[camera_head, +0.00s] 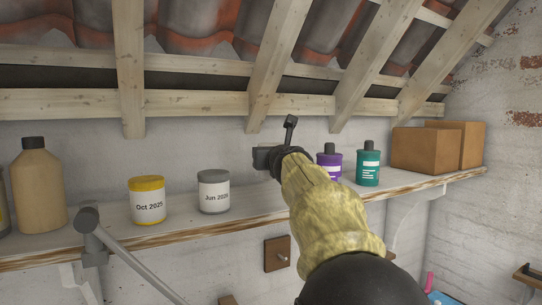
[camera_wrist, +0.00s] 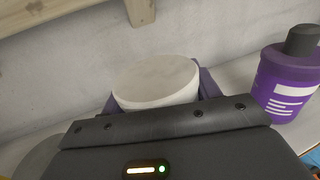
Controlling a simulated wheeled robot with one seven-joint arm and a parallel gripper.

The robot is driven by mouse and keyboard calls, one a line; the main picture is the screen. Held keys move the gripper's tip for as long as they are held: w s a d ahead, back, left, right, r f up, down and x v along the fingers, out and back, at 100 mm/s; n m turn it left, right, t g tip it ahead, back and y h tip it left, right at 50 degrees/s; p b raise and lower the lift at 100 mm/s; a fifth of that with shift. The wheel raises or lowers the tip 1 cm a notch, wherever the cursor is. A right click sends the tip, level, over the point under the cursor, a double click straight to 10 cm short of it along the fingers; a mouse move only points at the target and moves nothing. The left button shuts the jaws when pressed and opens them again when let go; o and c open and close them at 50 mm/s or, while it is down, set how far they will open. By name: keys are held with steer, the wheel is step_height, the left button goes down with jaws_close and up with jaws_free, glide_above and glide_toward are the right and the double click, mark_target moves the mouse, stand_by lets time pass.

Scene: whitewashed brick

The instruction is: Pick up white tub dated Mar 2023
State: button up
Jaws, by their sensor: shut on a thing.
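A white tub with a pale round lid (camera_wrist: 155,80) sits between the fingers of my gripper (camera_wrist: 158,92) in the wrist view. The fingers are shut on it, one on each side. Its label and date are hidden. In the head view my gripper (camera_head: 268,156) is over the shelf, and my arm hides the tub. Two other tubs stand to the left: a yellow-lidded one marked Oct 2025 (camera_head: 147,201) and a grey-lidded one (camera_head: 214,192) marked Jun, with its year hard to read.
A purple bottle (camera_head: 329,162), also in the wrist view (camera_wrist: 285,82), stands close to the right of my gripper. Beyond it are a green bottle (camera_head: 368,165) and cardboard boxes (camera_head: 425,150). A tan bottle (camera_head: 38,188) stands far left. Wooden rafters (camera_head: 278,65) slope overhead above the shelf (camera_head: 110,238).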

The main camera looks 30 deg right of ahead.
step_height(320, 180, up, 12)
steer(key=p, duration=0.8)
steer(key=shift+a, duration=0.1)
steer(key=shift+r+b, duration=0.2)
steer(key=shift+b, duration=0.1)
step_height(320, 180, up, 10)
